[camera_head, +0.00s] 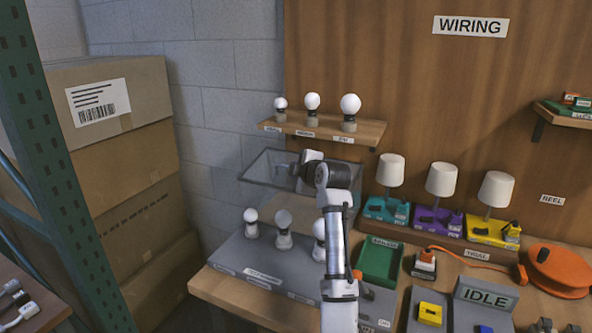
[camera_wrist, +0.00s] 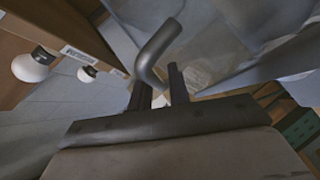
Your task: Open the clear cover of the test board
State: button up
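The grey test board (camera_head: 240,262) sits on the wooden bench with white bulbs standing on it. The clear cover (camera_head: 262,172) shows as a dark-edged transparent panel above and behind these bulbs; its lower edges are too faint to tell how far it is raised. Its clear sheet also fills the upper right of the wrist view (camera_wrist: 225,40). My gripper (camera_head: 300,170) is at the cover's right half. In the wrist view, a grey bent handle (camera_wrist: 158,45) reaches down between the two fingers of my gripper (camera_wrist: 160,88). A gap shows beside the handle, so the fingers look open around it.
A wall shelf (camera_head: 335,128) with several bulbs is just above and behind the cover. Stacked cardboard boxes (camera_head: 110,150) and a green post (camera_head: 60,170) stand left. Lamps, a green tray (camera_head: 380,262) and an orange reel (camera_head: 556,268) crowd the right.

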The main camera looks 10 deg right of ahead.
jog(key=b+v, duration=0.4)
jog(key=v, duration=0.9)
jog(key=shift+s+r, duration=0.15)
jog(key=shift+s, duration=0.2)
